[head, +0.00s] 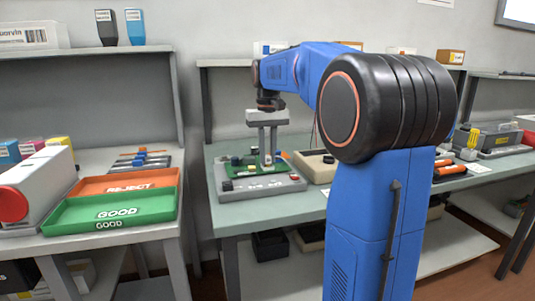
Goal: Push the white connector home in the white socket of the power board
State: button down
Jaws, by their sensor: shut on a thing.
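My gripper (267,162) points straight down over the green power board (240,170), its two grey fingers close together. The fingertips are at the board, near its middle. They are shut on the white connector, which is too small and too covered by the fingers to make out. The white socket cannot be told apart from the other parts on the board. I cannot tell how far the connector is into the socket. The board lies on a grey fixture (228,188) on the workbench (243,217).
A beige box (315,167) stands right of the fixture. A red button (294,178) is on the fixture's right side. On the left table are an orange REJECT tray (157,178) and a green GOOD tray (160,209). My blue arm hides part of the bench. The bench's front strip is clear.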

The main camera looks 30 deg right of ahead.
jog(key=shift+f, duration=0.35)
dwell(0.3)
jog(key=c, duration=1.6)
grip_release()
jog(key=shift+o, duration=0.2)
jog(key=shift+r, duration=0.1)
notch_tip(320, 180, up, 17)
jog(key=shift+r, duration=0.1)
